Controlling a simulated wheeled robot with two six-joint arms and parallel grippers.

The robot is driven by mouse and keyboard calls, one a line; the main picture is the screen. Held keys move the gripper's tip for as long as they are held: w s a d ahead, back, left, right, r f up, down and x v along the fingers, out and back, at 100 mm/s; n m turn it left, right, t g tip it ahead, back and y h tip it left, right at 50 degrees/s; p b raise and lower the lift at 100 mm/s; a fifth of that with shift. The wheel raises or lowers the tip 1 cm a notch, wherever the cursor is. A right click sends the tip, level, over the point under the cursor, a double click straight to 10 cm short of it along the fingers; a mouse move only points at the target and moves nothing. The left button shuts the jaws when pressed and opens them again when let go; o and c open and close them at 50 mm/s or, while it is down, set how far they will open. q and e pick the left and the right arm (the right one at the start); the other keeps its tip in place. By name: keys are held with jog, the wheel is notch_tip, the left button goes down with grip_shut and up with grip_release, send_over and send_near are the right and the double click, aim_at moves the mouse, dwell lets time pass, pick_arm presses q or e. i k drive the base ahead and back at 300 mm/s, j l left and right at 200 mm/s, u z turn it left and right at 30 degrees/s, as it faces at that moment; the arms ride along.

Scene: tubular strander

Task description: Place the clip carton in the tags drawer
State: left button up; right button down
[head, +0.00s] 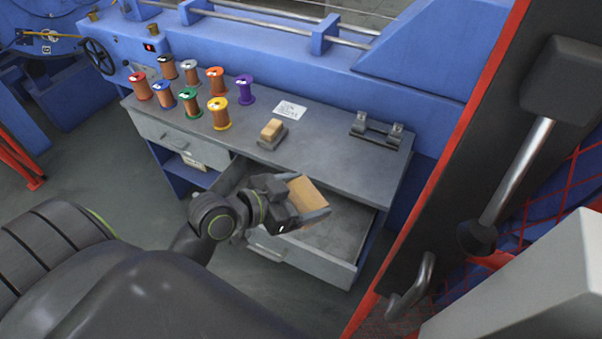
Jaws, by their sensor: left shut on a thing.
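The clip carton (307,192) is a small tan box held in my left gripper (302,206). The gripper is shut on it and holds it over an open grey drawer (345,226) under the workbench. The drawer's bare floor shows to the right of the gripper, and my arm hides its left part. The picture does not show a readable label on this drawer. My right gripper is not in view.
The grey workbench (330,155) carries several coloured wire spools (218,113), a tan block on a small tray (271,131), a white card (290,110) and a metal bracket (376,131). A shut drawer (178,137) is at left. A red-edged dark panel stands at right.

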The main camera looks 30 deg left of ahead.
aim_at(321, 235)
jog(key=i+j, duration=0.1)
jog(key=j, duration=0.9)
jog(key=i+j, duration=0.15)
jog(key=j, duration=0.35)
jog(key=j+z, duration=0.45)
jog(key=j, duration=1.3)
jog(key=z, duration=2.3)
